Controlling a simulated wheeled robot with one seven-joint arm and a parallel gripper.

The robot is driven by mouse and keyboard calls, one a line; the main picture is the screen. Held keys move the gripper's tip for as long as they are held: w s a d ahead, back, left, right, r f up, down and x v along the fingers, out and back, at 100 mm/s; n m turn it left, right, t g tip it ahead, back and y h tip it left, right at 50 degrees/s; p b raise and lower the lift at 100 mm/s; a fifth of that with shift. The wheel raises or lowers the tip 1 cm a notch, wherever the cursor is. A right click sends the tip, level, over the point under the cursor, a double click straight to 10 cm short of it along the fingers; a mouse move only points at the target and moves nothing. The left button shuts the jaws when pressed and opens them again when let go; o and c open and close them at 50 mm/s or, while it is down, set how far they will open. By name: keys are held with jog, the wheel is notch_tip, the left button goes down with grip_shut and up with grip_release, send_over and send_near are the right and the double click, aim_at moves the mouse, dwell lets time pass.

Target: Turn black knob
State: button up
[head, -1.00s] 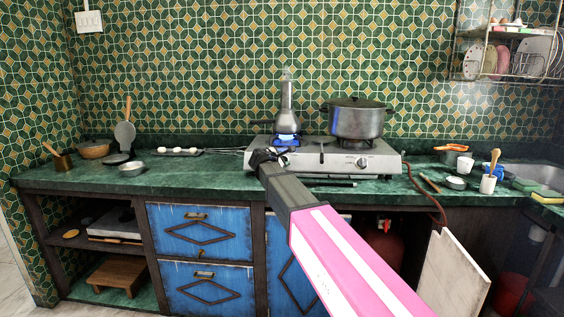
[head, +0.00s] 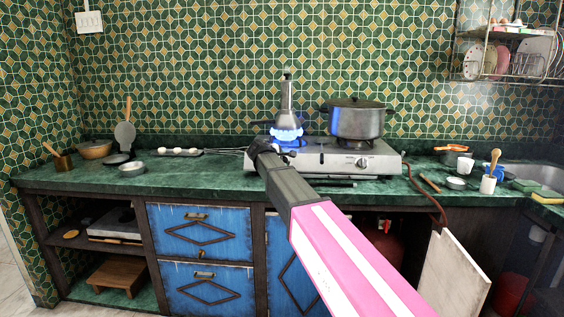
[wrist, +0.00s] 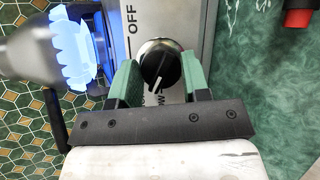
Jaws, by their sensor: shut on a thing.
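The black knob (wrist: 158,66) with a white pointer line sits on the steel front of the gas hotplate (wrist: 203,32), beside the lettering "OFF". My gripper (wrist: 160,82) has its two green fingers on either side of the knob, shut on it. In the head view my gripper (head: 262,150) reaches the left front of the hotplate (head: 320,166) and hides this knob. A blue flame (head: 286,134) burns at the left burner under a metal pot (head: 287,110); the flame (wrist: 74,52) also shows close to the left finger in the wrist view.
A large lidded pot (head: 356,119) stands on the right burner, above a second knob (head: 362,162). A red cylinder (head: 384,245) stands below the counter. The green counter (head: 205,178) left of the hotplate is mostly clear near its front.

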jog(key=shift+m+g+y, duration=0.3)
jog(key=shift+m+g, duration=0.6)
jog(key=shift+m, duration=0.9)
jog(key=shift+s, duration=0.1)
jog(key=o, duration=0.9)
jog(key=shift+r, duration=0.1)
jog(key=v, duration=1)
jog(key=shift+s, duration=0.25)
jog(key=shift+a+r, duration=0.1)
jog(key=shift+a, duration=0.05)
jog(key=shift+s, duration=0.1)
